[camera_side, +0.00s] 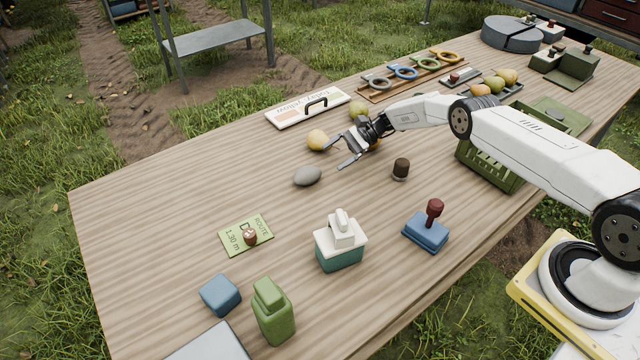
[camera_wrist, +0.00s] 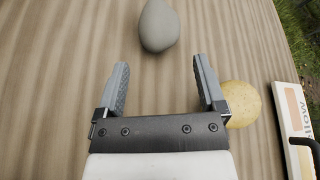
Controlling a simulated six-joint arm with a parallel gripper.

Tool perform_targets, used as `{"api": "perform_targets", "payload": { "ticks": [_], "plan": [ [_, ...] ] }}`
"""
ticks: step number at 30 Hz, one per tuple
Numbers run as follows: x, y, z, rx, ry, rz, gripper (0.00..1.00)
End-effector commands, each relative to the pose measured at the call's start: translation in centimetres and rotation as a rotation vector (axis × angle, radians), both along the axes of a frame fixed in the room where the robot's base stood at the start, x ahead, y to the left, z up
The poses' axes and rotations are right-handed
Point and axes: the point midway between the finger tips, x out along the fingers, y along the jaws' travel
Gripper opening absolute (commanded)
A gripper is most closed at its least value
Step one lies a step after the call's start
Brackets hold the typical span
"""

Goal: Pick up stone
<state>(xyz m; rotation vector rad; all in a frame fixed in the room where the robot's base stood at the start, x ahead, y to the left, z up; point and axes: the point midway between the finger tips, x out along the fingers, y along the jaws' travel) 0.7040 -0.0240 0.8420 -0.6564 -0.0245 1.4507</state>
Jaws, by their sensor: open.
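A smooth grey stone (camera_side: 307,176) lies on the wooden table, left of and nearer than my gripper in the side view. My gripper (camera_side: 342,152) is open and empty, held low over the table. In the wrist view the stone (camera_wrist: 159,26) lies beyond the open fingertips (camera_wrist: 160,68), at the top of the picture and roughly centred between them. The stone is apart from both fingers. A yellow pear (camera_side: 318,140) lies near the gripper; in the wrist view the right finger partly hides it (camera_wrist: 240,103).
A white board with a handle (camera_side: 308,108) lies behind. A green card (camera_side: 246,236), teal box (camera_side: 340,252) and blue stamp block (camera_side: 426,232) are nearer the front. The table left of the stone is clear.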

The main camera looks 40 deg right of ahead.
Motion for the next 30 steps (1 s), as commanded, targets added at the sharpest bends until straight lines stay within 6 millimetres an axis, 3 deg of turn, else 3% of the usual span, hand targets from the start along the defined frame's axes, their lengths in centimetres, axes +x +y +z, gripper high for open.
{"api": "perform_targets", "payload": {
  "ticks": [9,18,30],
  "plan": [
    [0.0,0.0,-0.3,0.026,0.001,-0.006,0.89],
    [0.3,2.0,-1.0,0.024,-0.001,-0.005,0.89],
    [0.5,3.2,-1.4,0.025,0.000,-0.004,0.89]
  ]
}}
